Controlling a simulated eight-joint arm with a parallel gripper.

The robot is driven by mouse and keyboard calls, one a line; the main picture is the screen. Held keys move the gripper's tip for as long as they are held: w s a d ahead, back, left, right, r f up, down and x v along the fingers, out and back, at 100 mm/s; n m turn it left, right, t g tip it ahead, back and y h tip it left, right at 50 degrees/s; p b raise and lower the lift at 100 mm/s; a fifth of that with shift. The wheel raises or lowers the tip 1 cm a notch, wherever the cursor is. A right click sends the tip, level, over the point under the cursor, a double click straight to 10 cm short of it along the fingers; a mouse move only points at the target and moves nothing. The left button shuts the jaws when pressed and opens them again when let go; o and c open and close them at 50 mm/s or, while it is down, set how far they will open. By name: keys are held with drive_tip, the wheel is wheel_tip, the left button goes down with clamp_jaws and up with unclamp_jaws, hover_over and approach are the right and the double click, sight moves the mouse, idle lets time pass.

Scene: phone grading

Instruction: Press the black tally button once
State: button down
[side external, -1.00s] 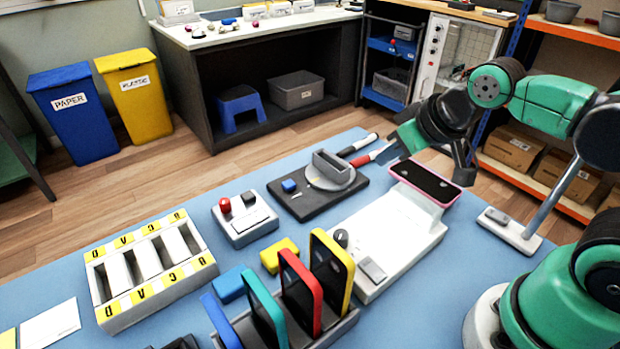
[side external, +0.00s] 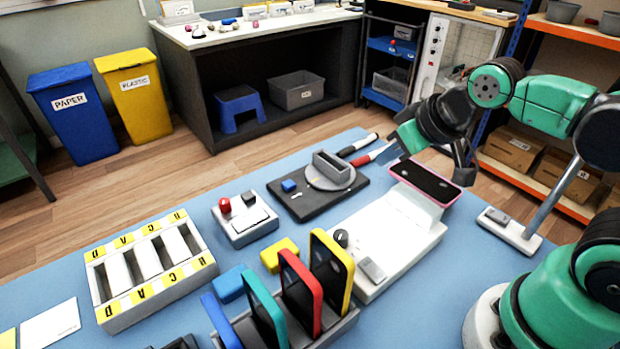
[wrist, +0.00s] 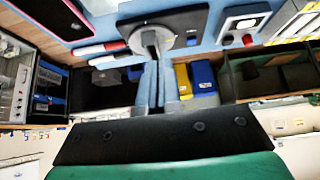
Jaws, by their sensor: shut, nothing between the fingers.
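A small white box (side external: 240,232) stands mid-table with a red button (side external: 224,205), a black button (side external: 248,198) and a pale plate on top. In the wrist view the same box (wrist: 262,18) is at the upper right, with the dark button (wrist: 228,40) beside the red one. I cannot tell for sure that this dark one is the tally button. My gripper (side external: 381,154) is shut and empty, above the far side of the table, right of the box and apart from it. Its closed fingers also show in the wrist view (wrist: 150,66).
A black base with a turntable and grey holder (side external: 332,168) lies between box and gripper. Two pens are near the fingers. A pink-edged phone (side external: 425,182) lies on a white stand (side external: 400,238). A phone rack (side external: 340,325) and lettered tray (side external: 112,318) stand in front.

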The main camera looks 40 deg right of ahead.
idle(0.6)
drive_tip(key=n+t+y, duration=0.2)
drive_tip(key=n, duration=0.9)
hover_over(252, 196)
drive_tip(key=shift+r, duration=0.1)
drive_tip(key=shift+f, duration=4.4)
drive_tip(key=shift+f, duration=0.15)
drive_tip(key=shift+f, duration=0.3)
